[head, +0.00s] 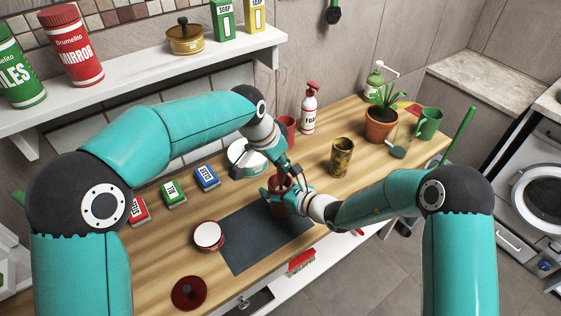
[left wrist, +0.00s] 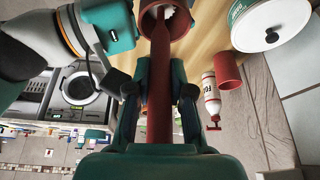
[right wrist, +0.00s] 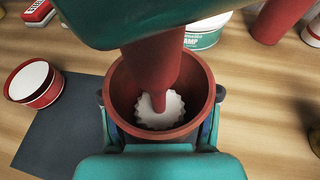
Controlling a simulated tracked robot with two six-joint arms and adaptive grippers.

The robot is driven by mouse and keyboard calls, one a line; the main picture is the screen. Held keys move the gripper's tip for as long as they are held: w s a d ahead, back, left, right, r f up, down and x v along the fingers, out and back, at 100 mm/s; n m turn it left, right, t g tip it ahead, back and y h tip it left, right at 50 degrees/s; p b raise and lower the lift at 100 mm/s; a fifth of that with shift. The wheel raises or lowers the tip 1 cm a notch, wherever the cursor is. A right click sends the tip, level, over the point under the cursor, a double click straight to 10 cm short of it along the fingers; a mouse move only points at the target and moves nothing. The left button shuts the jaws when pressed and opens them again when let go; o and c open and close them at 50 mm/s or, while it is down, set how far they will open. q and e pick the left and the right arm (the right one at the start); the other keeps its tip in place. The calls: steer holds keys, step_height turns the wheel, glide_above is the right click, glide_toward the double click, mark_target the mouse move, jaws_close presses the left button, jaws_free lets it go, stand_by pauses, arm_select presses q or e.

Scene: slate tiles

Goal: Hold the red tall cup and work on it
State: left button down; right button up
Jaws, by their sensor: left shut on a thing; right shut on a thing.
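The red tall cup (right wrist: 207,92) is held by my right gripper (head: 272,194), whose fingers flank it in the right wrist view. Its open mouth faces that camera. It is over the dark mat in the head view, where the grippers partly hide it. My left gripper (head: 290,170) is above the cup, shut on the red handle of a brush (left wrist: 160,95). The brush's white scalloped head (right wrist: 160,110) is inside the cup, near its floor. Whether the head touches the cup cannot be told.
The dark mat (head: 245,245) lies on the wooden counter. A red-and-white tin (head: 208,235) and a dark red lid (head: 189,292) lie to the left. Another red cup (head: 287,125), a soap bottle (head: 309,110), a patterned tumbler (head: 341,157) and a potted plant (head: 381,122) stand behind.

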arm_select(q)
steer(key=shift+d+r, duration=0.1)
steer(key=shift+r, duration=0.05)
steer(key=shift+r, duration=2.35)
steer(key=shift+f, duration=2.5)
steer(key=shift+r, duration=2.5)
steer(key=shift+f, duration=2.5)
steer(key=shift+s+r, duration=0.1)
steer(key=shift+r, duration=2.4)
